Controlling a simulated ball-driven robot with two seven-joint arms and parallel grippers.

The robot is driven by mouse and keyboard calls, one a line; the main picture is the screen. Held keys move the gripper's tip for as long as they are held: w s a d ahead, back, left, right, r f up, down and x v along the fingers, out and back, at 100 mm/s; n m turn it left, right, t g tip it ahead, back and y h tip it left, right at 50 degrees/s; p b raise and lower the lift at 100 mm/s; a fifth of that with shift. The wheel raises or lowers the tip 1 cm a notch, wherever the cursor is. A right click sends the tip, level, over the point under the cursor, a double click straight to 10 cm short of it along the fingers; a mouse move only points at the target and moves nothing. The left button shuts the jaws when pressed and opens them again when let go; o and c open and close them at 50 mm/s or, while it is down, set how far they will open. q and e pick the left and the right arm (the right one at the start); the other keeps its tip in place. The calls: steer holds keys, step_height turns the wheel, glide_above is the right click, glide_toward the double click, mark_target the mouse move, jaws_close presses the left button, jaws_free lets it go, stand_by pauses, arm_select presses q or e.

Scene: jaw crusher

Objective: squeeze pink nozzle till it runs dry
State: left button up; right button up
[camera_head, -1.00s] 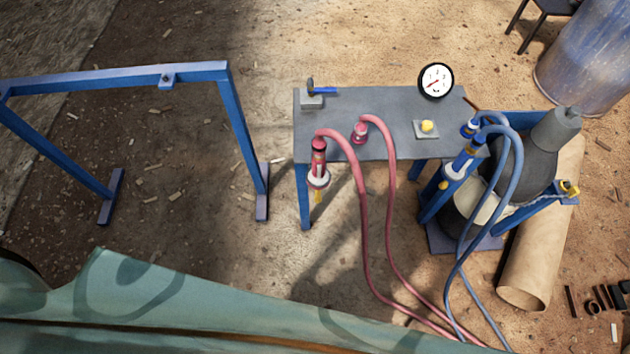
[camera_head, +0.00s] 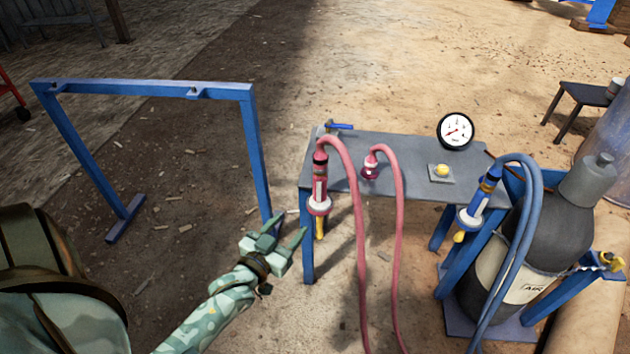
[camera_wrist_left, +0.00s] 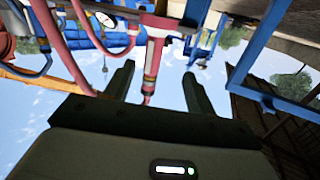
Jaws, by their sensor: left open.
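The pink nozzle (camera_head: 319,190) hangs upright at the front left corner of the grey table, with a white collar and a yellow piece below it. A pink hose (camera_head: 358,220) loops from its top. My left gripper (camera_head: 282,233) is open and empty, low and to the left of the nozzle, apart from it in the head view. In the left wrist view the pink nozzle (camera_wrist_left: 154,55) shows beyond and between the two spread fingers (camera_wrist_left: 158,72); the exact distance is unclear. My right gripper is not in view.
The grey table (camera_head: 405,182) carries a round gauge (camera_head: 455,131), a yellow button (camera_head: 442,170) and a second pink fitting (camera_head: 369,169). A blue nozzle (camera_head: 478,200) and a dark gas cylinder (camera_head: 540,225) stand right. A blue frame (camera_head: 150,90) stands left.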

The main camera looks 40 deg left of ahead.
mark_target(317, 194)
arm_select(q)
steer(key=shift+t, duration=0.3)
steer(key=w+b, duration=0.1)
steer(key=w, duration=0.2)
steer(key=w+b, duration=0.2)
steer(key=w, duration=0.2)
steer(key=w+a+r+b, duration=0.1)
steer(key=w+b, duration=0.1)
steer(key=w, duration=0.2)
steer(key=shift+w, duration=0.15)
steer(key=w, duration=0.1)
steer(key=w+b, duration=0.1)
steer(key=w, duration=0.2)
steer(key=shift+w+a+r+b, duration=0.15)
steer(key=shift+w+a+b, duration=0.2)
steer(key=shift+a, duration=0.05)
steer(key=shift+w+r, duration=0.1)
steer(key=shift+w, duration=0.1)
steer(key=c, duration=1.2)
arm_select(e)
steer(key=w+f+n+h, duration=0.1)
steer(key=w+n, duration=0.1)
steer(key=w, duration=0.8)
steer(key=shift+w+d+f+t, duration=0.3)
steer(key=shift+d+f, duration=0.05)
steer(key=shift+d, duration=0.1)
